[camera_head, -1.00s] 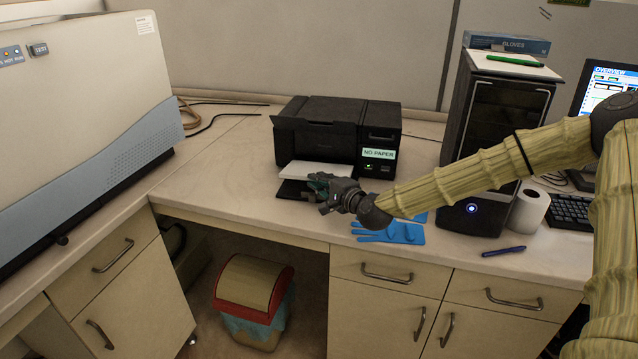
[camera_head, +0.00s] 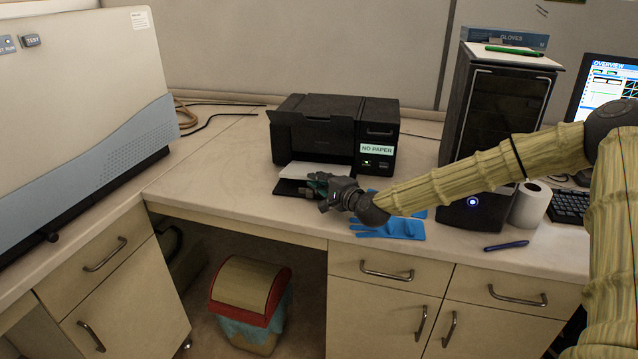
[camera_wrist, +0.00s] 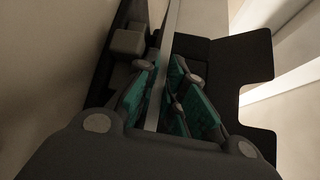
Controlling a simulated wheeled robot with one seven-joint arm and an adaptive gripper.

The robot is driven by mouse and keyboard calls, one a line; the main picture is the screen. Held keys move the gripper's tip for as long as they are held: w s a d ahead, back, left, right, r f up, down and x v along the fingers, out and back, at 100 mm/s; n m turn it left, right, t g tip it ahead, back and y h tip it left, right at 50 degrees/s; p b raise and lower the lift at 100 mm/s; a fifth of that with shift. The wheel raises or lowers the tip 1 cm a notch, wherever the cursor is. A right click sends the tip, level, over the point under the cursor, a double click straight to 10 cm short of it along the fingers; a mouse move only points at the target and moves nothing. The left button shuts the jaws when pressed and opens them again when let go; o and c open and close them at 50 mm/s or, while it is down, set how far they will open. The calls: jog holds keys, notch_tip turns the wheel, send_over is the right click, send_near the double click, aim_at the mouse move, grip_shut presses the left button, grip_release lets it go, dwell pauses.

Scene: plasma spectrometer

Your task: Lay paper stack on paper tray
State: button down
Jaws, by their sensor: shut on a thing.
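The white paper stack (camera_head: 306,169) is at the front of the black printer (camera_head: 335,130), over the black paper tray (camera_head: 288,188). My gripper (camera_head: 322,183) is at the stack's front right part and hides some of it. In the wrist view the stack (camera_wrist: 168,60) shows edge-on as a thin pale strip between the green finger pads of my gripper (camera_wrist: 170,85), which is shut on it. The dark tray (camera_wrist: 235,60) lies beyond the fingers there. I cannot tell whether the stack touches the tray.
Blue gloves (camera_head: 390,229) lie below my wrist, near the counter's front edge. A black computer tower (camera_head: 495,125), a paper roll (camera_head: 530,204) and a blue pen (camera_head: 506,246) are at the right. A bin (camera_head: 250,300) stands below.

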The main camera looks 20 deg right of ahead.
jog(key=shift+f, duration=0.25)
jog(key=c, duration=1.4)
grip_release()
jog(key=shift+s, duration=0.1)
jog(key=shift+c, duration=0.2)
jog(key=shift+s+f, duration=0.1)
jog(key=shift+f, duration=0.1)
jog(key=shift+s, duration=0.15)
jog(key=shift+s+d, duration=0.1)
jog(key=shift+s, duration=0.1)
jog(key=v, duration=0.7)
jog(key=r+v, duration=0.1)
jog(key=v, duration=0.3)
